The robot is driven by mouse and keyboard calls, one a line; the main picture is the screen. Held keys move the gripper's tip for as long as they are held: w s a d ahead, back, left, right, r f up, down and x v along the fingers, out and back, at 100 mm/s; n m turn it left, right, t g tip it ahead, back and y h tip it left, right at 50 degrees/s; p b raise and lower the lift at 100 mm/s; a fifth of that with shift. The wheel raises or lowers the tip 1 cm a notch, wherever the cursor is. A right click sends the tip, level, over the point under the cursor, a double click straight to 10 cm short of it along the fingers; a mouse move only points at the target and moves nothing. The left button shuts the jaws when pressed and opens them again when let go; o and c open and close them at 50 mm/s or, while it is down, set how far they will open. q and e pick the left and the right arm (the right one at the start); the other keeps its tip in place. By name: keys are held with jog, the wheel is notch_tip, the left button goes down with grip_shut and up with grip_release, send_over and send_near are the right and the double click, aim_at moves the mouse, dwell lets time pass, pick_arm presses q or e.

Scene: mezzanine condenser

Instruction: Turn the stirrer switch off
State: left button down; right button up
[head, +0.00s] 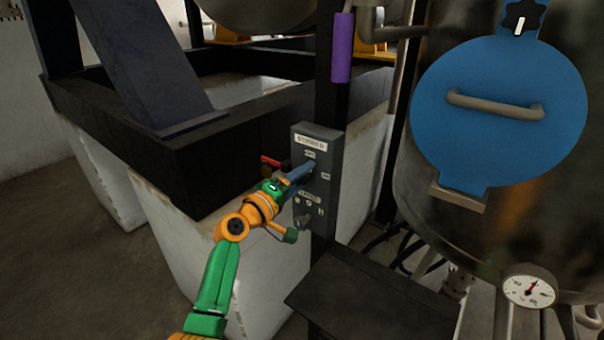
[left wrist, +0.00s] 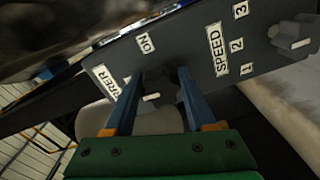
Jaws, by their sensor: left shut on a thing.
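The grey stirrer control box (head: 331,150) is fixed to a dark upright post, with a STIRRER label at its top. An ON label (head: 310,155) and another small label to its lower right sit by the switch. My left gripper (head: 304,170) reaches the box from the lower left. In the left wrist view, its blue fingers (left wrist: 160,76) stand either side of the stirrer switch (left wrist: 152,88), shut on it. A white mark shows on the switch; the fingers hide much of it, so I cannot tell its setting. My right gripper is out of view.
Below the switch is a speed knob (head: 302,219), seen also in the left wrist view (left wrist: 293,36) beside labels 1, 2, 3. A vessel with a blue round hatch (head: 497,135) and a gauge (head: 529,290) stands right. A black beam frame (head: 215,160) lies left.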

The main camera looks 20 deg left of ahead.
pick_arm(q)
jog(key=shift+n, duration=0.4)
jog(key=shift+c, duration=1.2)
grip_release()
jog(key=shift+s, duration=0.1)
jog(key=v, duration=0.7)
jog(key=shift+b, duration=0.3)
